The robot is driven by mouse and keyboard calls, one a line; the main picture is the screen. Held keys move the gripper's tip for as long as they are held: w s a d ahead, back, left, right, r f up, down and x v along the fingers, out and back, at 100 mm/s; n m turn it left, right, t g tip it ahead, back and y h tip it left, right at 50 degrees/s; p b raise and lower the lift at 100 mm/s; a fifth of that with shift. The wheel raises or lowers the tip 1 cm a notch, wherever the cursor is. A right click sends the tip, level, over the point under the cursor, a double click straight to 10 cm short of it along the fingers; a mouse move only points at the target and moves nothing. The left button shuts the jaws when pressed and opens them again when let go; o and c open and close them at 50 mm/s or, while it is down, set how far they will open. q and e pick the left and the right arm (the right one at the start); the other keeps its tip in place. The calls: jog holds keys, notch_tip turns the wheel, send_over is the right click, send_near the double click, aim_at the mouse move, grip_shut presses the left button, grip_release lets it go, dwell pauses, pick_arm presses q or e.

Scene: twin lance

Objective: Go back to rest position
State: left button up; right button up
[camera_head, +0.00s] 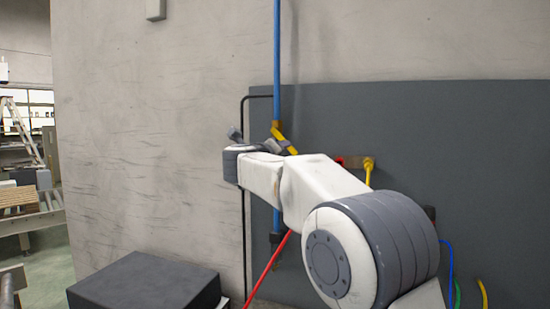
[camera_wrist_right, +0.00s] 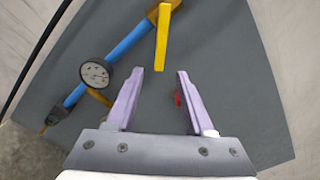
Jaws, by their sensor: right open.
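My right gripper (camera_wrist_right: 160,73) is open in the right wrist view, its two pale fingers apart with nothing held between them. A yellow lever (camera_wrist_right: 163,35) on a blue pipe (camera_wrist_right: 127,45) lies just ahead, its near end close to the gap between the fingertips. I cannot tell how far apart in depth they are. In the head view my right arm (camera_head: 310,190) reaches from the lower right towards the blue pipe (camera_head: 277,60) on the wall, and its wrist partly hides the pipe and lever (camera_head: 285,139). My left gripper is not in view.
A round gauge (camera_wrist_right: 96,73) sits on the pipe, left of my fingers. A dark grey panel (camera_head: 450,140) backs the pipe. Red (camera_head: 268,268), yellow (camera_head: 368,172) and blue (camera_head: 447,260) lines hang near my arm. A black box (camera_head: 145,283) stands at lower left.

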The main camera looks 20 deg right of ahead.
jog(key=s+a+f+n+g+y, duration=0.1)
jog(key=s+a+f+n+y, duration=0.15)
jog(key=f+n, duration=0.6)
jog(key=s+a+f+n+g+y, duration=0.1)
jog(key=s+f+n+y, duration=0.25)
jog(key=f+n, duration=0.5)
jog(key=s+a+f+n+g+y, duration=0.1)
jog(key=s+a+f+n+y, duration=0.2)
jog(key=f+n, duration=0.55)
jog(key=s+d+f+n+g+y, duration=0.15)
jog(key=s+f+n+g, duration=0.3)
jog(key=s+f, duration=0.7)
jog(key=s+d+f+n+g+h, duration=0.1)
jog(key=s+d+f+n+g, duration=0.3)
jog(key=s+f, duration=0.7)
jog(key=s+a+r+n+g, duration=0.1)
jog(key=s+a+r+n, duration=0.2)
jog(key=s+a, duration=0.4)
jog(key=s+a+r+n+g+y, duration=0.1)
jog(key=s+a+r+n+g, duration=0.1)
jog(key=s+a+r+n, duration=0.2)
jog(key=s+a+r, duration=0.2)
jog(key=s+a, duration=0.2)
jog(key=shift+s+r, duration=0.25)
jog(key=shift+s, duration=0.1)
jog(key=shift+g+y, duration=0.25)
